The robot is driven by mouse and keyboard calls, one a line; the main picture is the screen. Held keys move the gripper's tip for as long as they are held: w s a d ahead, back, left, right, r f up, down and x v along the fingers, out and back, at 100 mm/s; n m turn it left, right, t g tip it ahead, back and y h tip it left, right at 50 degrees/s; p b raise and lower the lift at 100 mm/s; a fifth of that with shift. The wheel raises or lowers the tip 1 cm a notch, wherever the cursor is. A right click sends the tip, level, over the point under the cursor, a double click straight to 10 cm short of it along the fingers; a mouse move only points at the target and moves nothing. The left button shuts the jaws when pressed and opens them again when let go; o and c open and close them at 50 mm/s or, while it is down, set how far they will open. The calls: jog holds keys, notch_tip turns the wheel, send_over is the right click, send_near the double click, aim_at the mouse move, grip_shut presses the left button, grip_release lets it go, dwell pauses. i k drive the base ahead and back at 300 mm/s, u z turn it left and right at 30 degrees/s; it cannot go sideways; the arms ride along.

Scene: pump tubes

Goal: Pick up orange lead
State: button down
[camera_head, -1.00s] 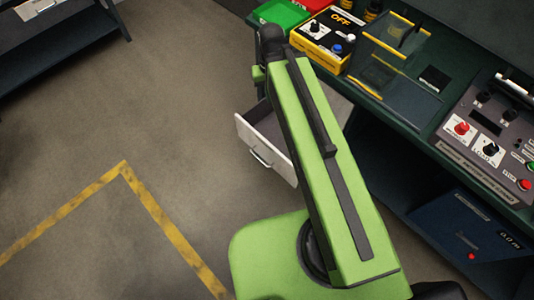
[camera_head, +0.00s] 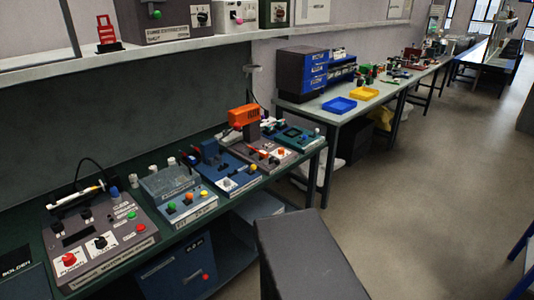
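I cannot make out an orange lead for sure in the head view. An orange block-shaped device (camera_head: 243,117) stands at the back of the near bench, over a unit with red and orange parts (camera_head: 262,150). A thin dark cable rises behind the orange device. My gripper is not in view, so its hold cannot be seen.
A shelf (camera_head: 200,45) runs above. A farther bench holds yellow (camera_head: 364,93) and blue (camera_head: 339,105) trays. Open floor (camera_head: 430,190) lies right.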

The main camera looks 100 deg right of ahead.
aim_at(263, 154)
jog(key=z, duration=4.5)
jog(key=k, duration=1.3)
jog(key=u, duration=0.65)
jog(key=i, duration=1.05)
jog(key=u, duration=0.05)
